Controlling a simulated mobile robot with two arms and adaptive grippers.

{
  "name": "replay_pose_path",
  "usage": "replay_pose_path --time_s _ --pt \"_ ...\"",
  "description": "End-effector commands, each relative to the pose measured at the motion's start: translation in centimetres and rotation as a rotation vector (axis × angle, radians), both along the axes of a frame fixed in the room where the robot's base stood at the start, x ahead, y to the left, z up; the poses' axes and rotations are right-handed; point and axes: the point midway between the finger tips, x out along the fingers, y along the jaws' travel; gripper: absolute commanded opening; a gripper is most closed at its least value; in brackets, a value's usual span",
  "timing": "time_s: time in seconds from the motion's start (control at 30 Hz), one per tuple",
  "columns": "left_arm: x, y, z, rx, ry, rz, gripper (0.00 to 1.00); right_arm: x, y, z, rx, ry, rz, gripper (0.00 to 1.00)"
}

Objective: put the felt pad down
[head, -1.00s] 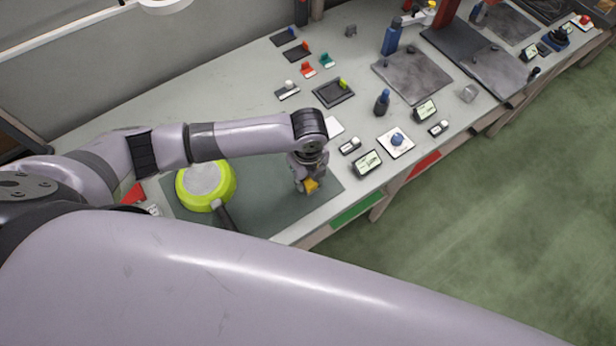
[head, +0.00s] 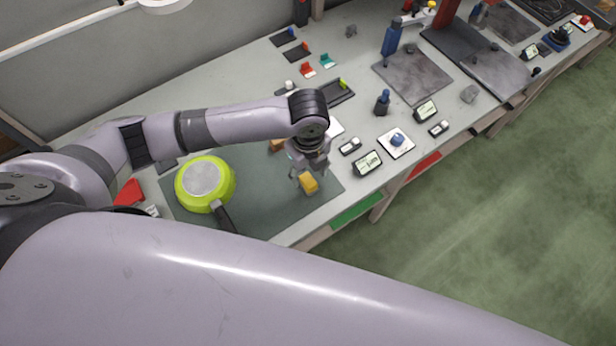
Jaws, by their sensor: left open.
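My left gripper (head: 306,171) hangs over the dark green mat (head: 265,205), near its right end, with its fingers pointing down and open. A small yellow-orange block (head: 308,183), which looks like the felt pad, is right at the fingertips. It appears to be on the mat, but I cannot tell whether a finger touches it. Another small orange-brown piece (head: 278,146) shows behind the wrist, partly hidden. A lime-green pan (head: 229,190) lies on the mat to the left, its dark handle pointing to the front. My right gripper is out of view.
Right of the mat stand a small display (head: 367,163), a white plate with a blue knob (head: 396,141) and a blue bottle-like post (head: 382,103). A grey slab (head: 412,77) lies farther back. A red piece (head: 129,193) lies left of the pan. The mat's front right is clear.

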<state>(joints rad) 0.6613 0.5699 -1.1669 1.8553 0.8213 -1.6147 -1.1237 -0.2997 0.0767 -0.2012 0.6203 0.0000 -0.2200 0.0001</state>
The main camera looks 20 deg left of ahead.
Motion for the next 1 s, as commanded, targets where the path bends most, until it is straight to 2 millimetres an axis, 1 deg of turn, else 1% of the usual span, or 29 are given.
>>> replay_pose_path --time_s 0.03,0.2,0.3,0.4,0.53,1.0 --pt "0.1 0.0 1.1 -0.002 -0.006 -0.002 0.48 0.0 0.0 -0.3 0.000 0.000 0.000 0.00" --pt "0.1 0.0 4.5 -0.002 -0.004 -0.003 0.48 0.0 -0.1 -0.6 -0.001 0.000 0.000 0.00" --pt "0.1 -0.1 5.9 -0.002 -0.002 -0.001 0.48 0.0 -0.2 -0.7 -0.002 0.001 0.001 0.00" --pt "0.1 0.0 6.8 0.000 -0.002 0.000 0.48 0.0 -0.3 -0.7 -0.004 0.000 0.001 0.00" --pt "0.0 0.0 7.3 0.000 0.000 -0.001 0.48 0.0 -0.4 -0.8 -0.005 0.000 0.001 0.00" --pt "0.0 0.0 7.3 0.000 0.000 -0.001 0.48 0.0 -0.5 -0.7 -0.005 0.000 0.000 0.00"
